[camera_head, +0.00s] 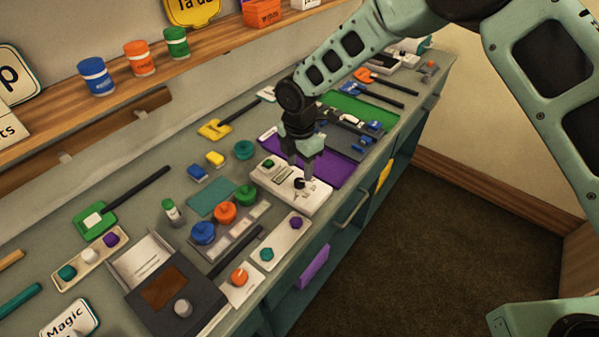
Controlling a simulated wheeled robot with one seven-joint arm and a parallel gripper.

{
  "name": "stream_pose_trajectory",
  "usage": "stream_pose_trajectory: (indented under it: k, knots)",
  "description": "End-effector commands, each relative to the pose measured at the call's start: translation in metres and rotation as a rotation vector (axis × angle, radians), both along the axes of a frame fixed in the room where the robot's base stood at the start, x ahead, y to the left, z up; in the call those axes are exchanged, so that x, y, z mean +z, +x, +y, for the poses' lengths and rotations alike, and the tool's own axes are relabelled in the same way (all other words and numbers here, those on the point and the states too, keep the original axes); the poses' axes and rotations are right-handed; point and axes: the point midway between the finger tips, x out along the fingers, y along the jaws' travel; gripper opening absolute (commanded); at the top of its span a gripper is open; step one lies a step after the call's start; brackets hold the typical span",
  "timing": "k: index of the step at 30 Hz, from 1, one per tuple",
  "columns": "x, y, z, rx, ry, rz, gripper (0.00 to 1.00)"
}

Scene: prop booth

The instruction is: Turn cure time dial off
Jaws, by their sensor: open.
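A white control box (282,198) lies flat on the counter near its front edge. A small black dial (299,184) sits on its top, with dark markings beside it that are too small to read. A green knob (268,164) is at the box's far left end. My gripper (301,172) points down over the box, open, with its fingers right at the black dial. I cannot tell whether the fingers touch the dial. The dial's pointer setting is too small to read.
A purple mat (322,169) lies right behind the box. Blue, orange and green round pots (225,212) stand to the left, close by. A white strip with knobs (278,243) lies in front-left. A drawer handle (352,207) sticks out below the counter edge.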

Motion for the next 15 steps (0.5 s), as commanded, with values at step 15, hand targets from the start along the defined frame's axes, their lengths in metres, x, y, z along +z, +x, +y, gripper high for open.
stream_pose_trajectory:
  k: [15]
  knots:
    - [-0.05,0.0,0.0,0.0,0.001,-0.002,0.49]
